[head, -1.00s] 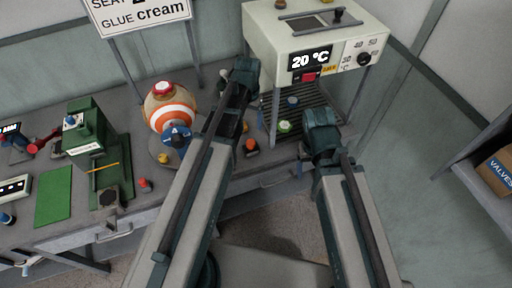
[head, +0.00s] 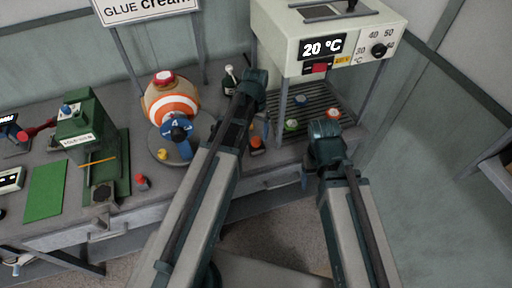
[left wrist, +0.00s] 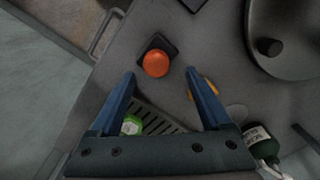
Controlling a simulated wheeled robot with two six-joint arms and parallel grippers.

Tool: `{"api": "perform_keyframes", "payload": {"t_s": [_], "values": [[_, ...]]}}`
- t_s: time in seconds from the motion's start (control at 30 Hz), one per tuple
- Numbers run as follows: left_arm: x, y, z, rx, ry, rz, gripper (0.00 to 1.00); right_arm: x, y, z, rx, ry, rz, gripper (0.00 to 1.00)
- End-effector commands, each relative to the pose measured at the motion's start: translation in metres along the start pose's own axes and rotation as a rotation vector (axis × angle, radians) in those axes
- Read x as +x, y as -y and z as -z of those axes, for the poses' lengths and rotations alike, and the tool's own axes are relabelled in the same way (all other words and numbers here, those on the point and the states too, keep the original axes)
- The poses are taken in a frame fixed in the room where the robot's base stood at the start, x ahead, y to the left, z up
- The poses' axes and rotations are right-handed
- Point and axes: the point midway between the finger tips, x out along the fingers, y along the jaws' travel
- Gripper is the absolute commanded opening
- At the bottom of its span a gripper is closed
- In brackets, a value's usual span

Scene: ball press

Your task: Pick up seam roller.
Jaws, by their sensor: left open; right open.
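My left gripper (head: 255,82) is over the bench near the front of the white heater; its fingers are spread and empty in the left wrist view (left wrist: 160,74). An orange round knob on a dark block (left wrist: 155,63) lies between and beyond the fingertips; it also shows in the head view (head: 257,144). A small orange-yellow piece (left wrist: 208,86) lies partly behind the right-hand finger. I cannot tell for sure which of these is the seam roller. My right gripper (head: 325,135) is in front of the heater's rack, open, clear of the orange pieces.
The heater (head: 318,45) stands over a slatted rack (head: 325,100) with small coloured pots. Left are a striped ball (head: 173,98) on a round turntable (head: 162,150), a green press (head: 90,135) and a green mat (head: 46,190). A dark bottle (head: 229,82) stands behind my left gripper.

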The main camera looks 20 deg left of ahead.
Motion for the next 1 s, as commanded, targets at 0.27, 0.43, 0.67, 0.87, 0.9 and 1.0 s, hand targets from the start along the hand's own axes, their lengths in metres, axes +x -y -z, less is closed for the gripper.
{"api": "perform_keyframes", "payload": {"t_s": [0.27,0.43,0.67,0.87,0.9,1.0], "values": [[0.039,-0.005,-0.005,0.0,0.0,0.0,0.81,0.039,0.004,0.002,0.0,0.0,0.0,0.76],[0.047,-0.005,-0.005,0.0,0.0,0.0,0.81,0.047,0.004,0.003,0.0,0.0,0.0,0.76],[0.045,-0.005,-0.005,0.0,0.0,0.0,0.77,0.045,0.004,0.003,0.0,0.0,0.0,0.76],[0.045,-0.005,-0.005,0.0,0.0,0.0,0.41,0.045,0.004,0.003,0.0,0.0,0.0,0.76],[0.045,-0.005,-0.005,0.0,0.0,0.0,0.34,0.045,0.004,0.003,0.0,0.0,0.0,0.76],[0.045,-0.005,-0.005,0.0,0.0,0.0,0.16,0.045,0.004,0.003,0.0,0.0,0.0,0.76]]}}
